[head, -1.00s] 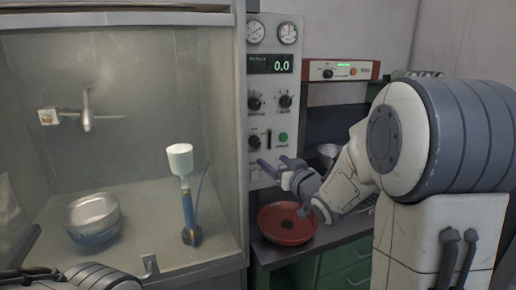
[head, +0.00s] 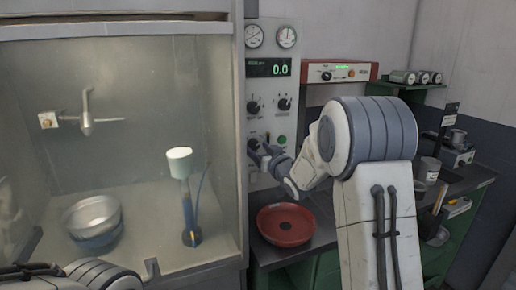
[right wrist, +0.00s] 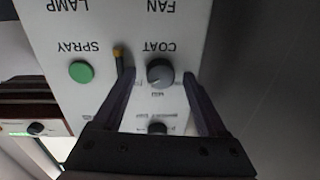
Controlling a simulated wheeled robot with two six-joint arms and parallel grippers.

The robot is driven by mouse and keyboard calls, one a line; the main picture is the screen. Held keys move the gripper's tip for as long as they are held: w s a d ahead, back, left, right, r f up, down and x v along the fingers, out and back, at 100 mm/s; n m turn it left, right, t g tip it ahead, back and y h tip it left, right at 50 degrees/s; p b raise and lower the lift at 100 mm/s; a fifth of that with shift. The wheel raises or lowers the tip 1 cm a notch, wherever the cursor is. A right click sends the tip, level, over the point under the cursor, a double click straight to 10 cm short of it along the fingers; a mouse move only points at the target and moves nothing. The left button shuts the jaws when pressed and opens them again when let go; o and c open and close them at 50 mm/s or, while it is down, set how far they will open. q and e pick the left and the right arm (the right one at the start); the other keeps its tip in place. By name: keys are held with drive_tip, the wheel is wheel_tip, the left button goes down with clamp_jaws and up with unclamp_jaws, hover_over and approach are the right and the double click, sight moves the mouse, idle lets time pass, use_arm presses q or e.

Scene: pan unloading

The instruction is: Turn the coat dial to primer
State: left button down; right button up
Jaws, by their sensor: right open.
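The dial's pointer setting is too small to read. In the head view my right gripper (head: 260,154) is at the lower part of the control panel (head: 272,85) and partly covers the dial. Part of my left arm shows at the bottom left; its gripper (head: 28,265) is cut off and unclear.
A green SPRAY button (right wrist: 81,72) and a small toggle lever (right wrist: 119,55) sit beside the dial, the lever close to one finger. Another knob (right wrist: 157,128) shows between the fingers. A red pan (head: 285,226) lies on the bench below. A booth with a bowl (head: 92,214) is at left.

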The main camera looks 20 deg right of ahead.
clamp_jaws()
